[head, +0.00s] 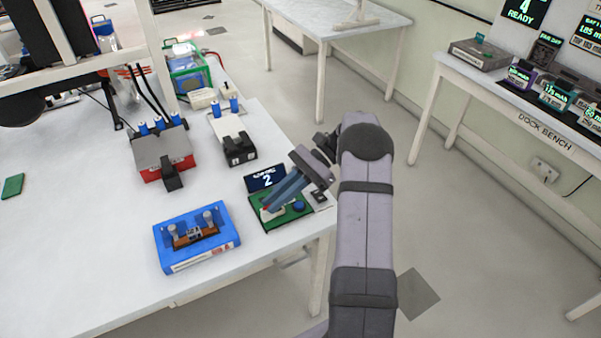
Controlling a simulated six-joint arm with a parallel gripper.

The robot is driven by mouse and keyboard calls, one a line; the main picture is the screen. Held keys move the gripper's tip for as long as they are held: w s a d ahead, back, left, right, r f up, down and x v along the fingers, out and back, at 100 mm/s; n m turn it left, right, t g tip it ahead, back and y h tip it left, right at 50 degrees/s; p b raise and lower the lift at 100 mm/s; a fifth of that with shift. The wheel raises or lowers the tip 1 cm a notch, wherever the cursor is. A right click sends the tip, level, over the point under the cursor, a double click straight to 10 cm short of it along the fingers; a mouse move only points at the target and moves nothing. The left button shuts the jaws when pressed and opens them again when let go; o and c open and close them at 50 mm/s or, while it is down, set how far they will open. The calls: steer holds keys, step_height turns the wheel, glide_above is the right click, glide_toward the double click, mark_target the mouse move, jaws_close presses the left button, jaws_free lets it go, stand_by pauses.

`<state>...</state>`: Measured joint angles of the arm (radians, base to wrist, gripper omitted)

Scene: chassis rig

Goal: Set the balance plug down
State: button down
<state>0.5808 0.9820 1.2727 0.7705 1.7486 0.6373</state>
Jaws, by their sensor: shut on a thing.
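My gripper (268,206) reaches down and left over a green board (293,214) near the table's right edge. Its blue-grey fingers are shut on the balance plug. Only a small red and pale bit shows at the fingertips, low over the board's left part. The plug is mostly hidden by the fingers, and I cannot tell whether it touches the board. A dark display reading 2 (265,178) stands behind the board. A blue round knob (299,207) is on the board's right part.
A blue tray (205,258) with two posts and a brown part sits left of the board. A red-and-grey box (163,152) and a white-and-black unit (232,138) stand behind. The white table (90,250) is clear at front left. A dock bench (520,115) stands far right.

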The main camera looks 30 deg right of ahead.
steer(key=w+d+r+m+t+h, duration=0.3)
steer(key=w+d+r+m+t, duration=0.2)
steer(key=w+m+t, duration=0.45)
steer(key=w+d+m+t+h, duration=0.2)
steer(key=d+m+t+h, duration=0.3)
steer(key=d+m+h, duration=0.4)
steer(key=shift+w+d+r+m+h, duration=0.25)
steer(key=shift+m+h, duration=0.1)
steer(key=shift+h, duration=0.05)
steer(key=shift+f, duration=0.1)
steer(key=shift+f+p, duration=0.75)
steer(key=shift+f, duration=4.15)
steer(key=shift+f, duration=0.15)
steer(key=c, duration=1.8)
jaws_free()
